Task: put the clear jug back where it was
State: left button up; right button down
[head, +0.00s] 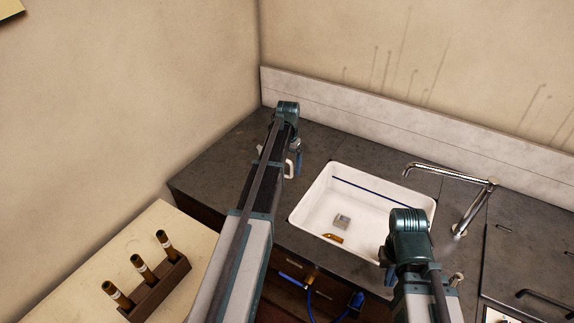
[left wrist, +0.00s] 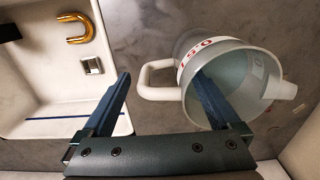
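The clear jug (left wrist: 262,72), with red markings, a white handle (left wrist: 158,80) and a spout, stands on the dark counter in the left wrist view. In the head view my left arm hides most of it; its white handle (head: 290,168) shows. My left gripper (left wrist: 162,92) is open above the jug. The handle lies between its fingers: one on the sink side, the other over the jug's mouth. I cannot tell whether that finger is inside the jug. My right gripper (head: 392,272) is by the sink's front right corner, its fingers mostly hidden.
A wooden rack (head: 158,288) with three brown pieces sits front left. The back-left counter (head: 222,165) is clear.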

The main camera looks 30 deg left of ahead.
pick_arm(q)
jog(key=shift+r, duration=0.15)
notch_tip(320, 180, up, 12)
jog(key=p, duration=1.2)
jog(key=shift+d, duration=0.1)
jog(key=s+d+m+y, duration=0.1)
jog(key=s+d+m, duration=0.1)
jog(key=s+d, duration=2.5)
jog(key=d, duration=0.3)
jog(key=shift+d+m, duration=0.2)
jog(key=shift+m, duration=0.2)
